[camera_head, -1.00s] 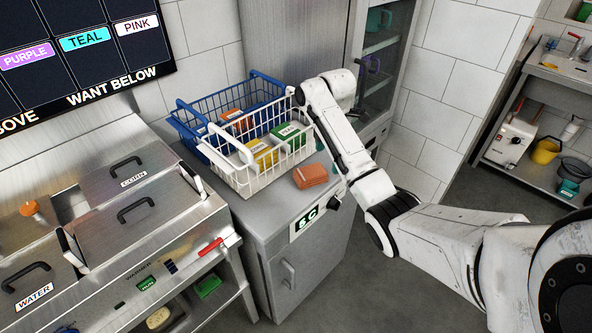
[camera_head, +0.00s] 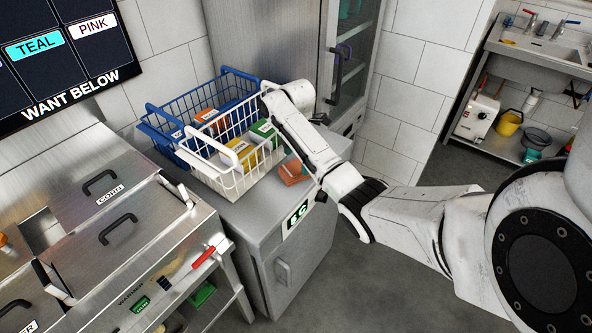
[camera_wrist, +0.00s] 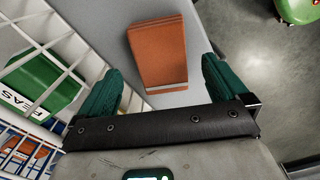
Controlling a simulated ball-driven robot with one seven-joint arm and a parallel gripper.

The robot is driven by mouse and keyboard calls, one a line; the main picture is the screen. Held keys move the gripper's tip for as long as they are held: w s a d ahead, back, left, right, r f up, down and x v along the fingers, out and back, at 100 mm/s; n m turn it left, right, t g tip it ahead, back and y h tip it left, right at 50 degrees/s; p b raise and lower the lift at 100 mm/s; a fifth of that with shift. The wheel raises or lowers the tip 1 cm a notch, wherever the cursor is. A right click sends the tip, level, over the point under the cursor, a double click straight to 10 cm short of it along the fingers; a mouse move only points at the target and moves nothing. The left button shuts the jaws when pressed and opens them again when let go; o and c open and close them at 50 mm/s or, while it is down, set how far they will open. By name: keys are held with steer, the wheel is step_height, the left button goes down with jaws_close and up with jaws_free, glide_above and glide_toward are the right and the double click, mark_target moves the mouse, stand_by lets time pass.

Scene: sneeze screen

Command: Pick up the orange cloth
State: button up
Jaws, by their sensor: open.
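The orange cloth (camera_head: 292,172) lies folded on the grey cabinet top (camera_head: 240,215), right of the white basket, partly hidden by my arm in the head view. In the wrist view the cloth (camera_wrist: 160,52) lies ahead of my gripper (camera_wrist: 160,82), its near edge between the two green fingertips. The fingers are spread apart, with a gap on either side of the cloth, and do not touch it. The head view hides the fingers behind my wrist.
A white wire basket (camera_head: 232,183) with yellow and green boxes stands left of the cloth, close to my left finger in the wrist view. A blue wire basket (camera_head: 158,135) stands behind it. The cabinet edge drops to the floor at right.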

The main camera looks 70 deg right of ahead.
mark_target(296, 167)
steer(key=f, duration=0.4)
steer(key=shift+a+f+p, duration=0.15)
steer(key=shift+a+p, duration=0.1)
steer(key=shift+p, duration=0.05)
steer(key=c, duration=1.1)
